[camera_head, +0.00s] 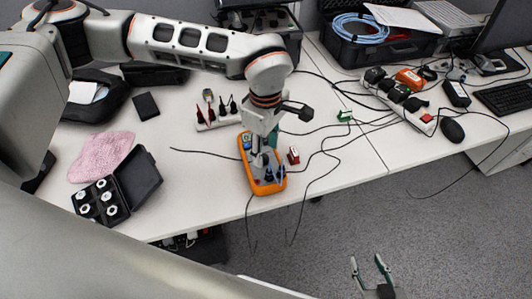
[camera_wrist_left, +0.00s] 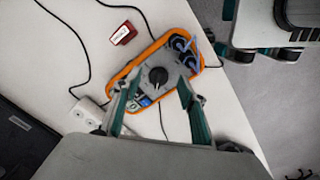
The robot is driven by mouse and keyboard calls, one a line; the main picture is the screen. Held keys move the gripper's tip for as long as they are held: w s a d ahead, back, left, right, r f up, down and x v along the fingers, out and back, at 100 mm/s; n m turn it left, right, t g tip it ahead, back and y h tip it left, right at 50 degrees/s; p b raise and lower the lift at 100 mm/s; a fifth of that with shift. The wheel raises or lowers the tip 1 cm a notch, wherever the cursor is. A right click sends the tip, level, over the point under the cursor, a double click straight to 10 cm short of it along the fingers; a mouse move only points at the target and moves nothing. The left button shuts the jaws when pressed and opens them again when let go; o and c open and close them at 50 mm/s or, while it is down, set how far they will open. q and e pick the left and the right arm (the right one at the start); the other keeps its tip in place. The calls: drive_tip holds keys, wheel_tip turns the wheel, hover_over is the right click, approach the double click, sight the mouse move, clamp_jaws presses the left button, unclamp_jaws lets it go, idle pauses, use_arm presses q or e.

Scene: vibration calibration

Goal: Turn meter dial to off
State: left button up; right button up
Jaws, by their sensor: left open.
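The orange-rimmed multimeter (camera_head: 281,186) lies on the white table near its front edge. In the left wrist view the meter (camera_wrist_left: 201,66) shows its grey face and a black round dial (camera_wrist_left: 158,76) in the middle. My left gripper (camera_head: 262,158) is over the meter and hides the dial in the head view. In the left wrist view my left gripper (camera_wrist_left: 157,82) is open, its two green-grey fingers on either side of the dial. Whether they touch the meter cannot be told. My right gripper (camera_head: 368,263) is open and empty, low over the floor.
A small red-and-white box (camera_head: 293,155) sits beside the meter, with black cables around it. A power strip (camera_head: 218,121) lies behind. An open black case (camera_head: 138,178) and a pink cloth (camera_head: 103,156) are at the left.

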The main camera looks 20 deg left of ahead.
use_arm(q)
wheel_tip(320, 180, down, 2)
drive_tip(key=shift+f, duration=0.25)
drive_tip(key=c, duration=1.1)
